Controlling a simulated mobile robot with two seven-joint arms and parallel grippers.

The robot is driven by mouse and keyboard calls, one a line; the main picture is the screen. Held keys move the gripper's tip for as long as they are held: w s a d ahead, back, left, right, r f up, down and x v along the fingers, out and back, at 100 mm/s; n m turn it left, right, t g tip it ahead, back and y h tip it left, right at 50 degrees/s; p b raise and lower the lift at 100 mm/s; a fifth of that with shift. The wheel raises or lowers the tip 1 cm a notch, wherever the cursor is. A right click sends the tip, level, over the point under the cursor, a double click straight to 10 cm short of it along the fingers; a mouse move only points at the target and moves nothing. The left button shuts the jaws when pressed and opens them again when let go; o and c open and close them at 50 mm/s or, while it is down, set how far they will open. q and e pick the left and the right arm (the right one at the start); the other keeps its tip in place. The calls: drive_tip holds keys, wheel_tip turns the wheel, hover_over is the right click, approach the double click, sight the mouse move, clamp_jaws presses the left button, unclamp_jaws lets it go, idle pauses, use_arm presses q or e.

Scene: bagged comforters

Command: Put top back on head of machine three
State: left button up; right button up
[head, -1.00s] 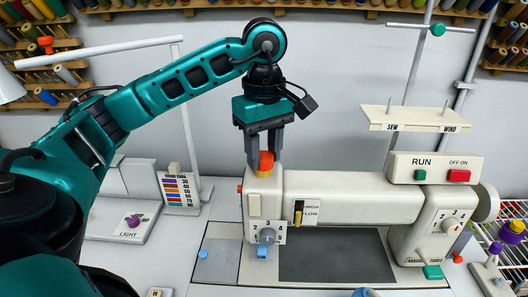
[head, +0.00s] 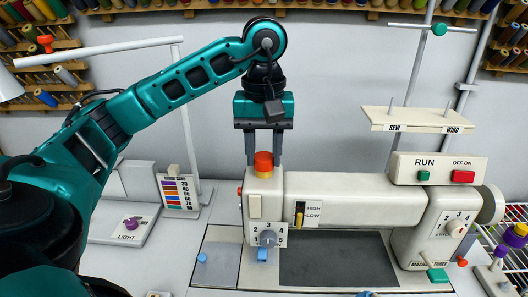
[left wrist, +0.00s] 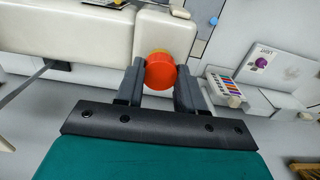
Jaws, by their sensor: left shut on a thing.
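The sewing machine (head: 350,196) marked machine three stands on the table, its head (head: 265,205) at the left end. The red-orange top (head: 263,158) sits upright over the head, with a yellow-orange band below it. My left gripper (head: 264,158) points down from above and is shut on the top, one finger on each side. The left wrist view shows the top (left wrist: 161,72) between the fingertips, over the cream head (left wrist: 163,38). I cannot tell whether the top is fully seated. My right gripper is not in view.
A numbered dial (head: 267,238) and a HIGH/LOW lever (head: 299,216) are on the machine's front. A RUN and OFF/ON box (head: 437,168) stands at its right. A wire rack (head: 515,240) is at far right.

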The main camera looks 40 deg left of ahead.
use_arm(q)
drive_tip(key=m, duration=0.5)
idle(0.3)
drive_tip(key=shift+f+m, duration=0.1)
drive_tip(key=shift+m, duration=0.2)
drive_tip(key=o, duration=0.7)
drive_tip(key=shift+m, duration=0.3)
drive_tip(key=o, duration=0.5)
drive_tip(key=shift+o, duration=0.3)
drive_tip(key=o, duration=0.5)
drive_tip(key=shift+o, duration=0.2)
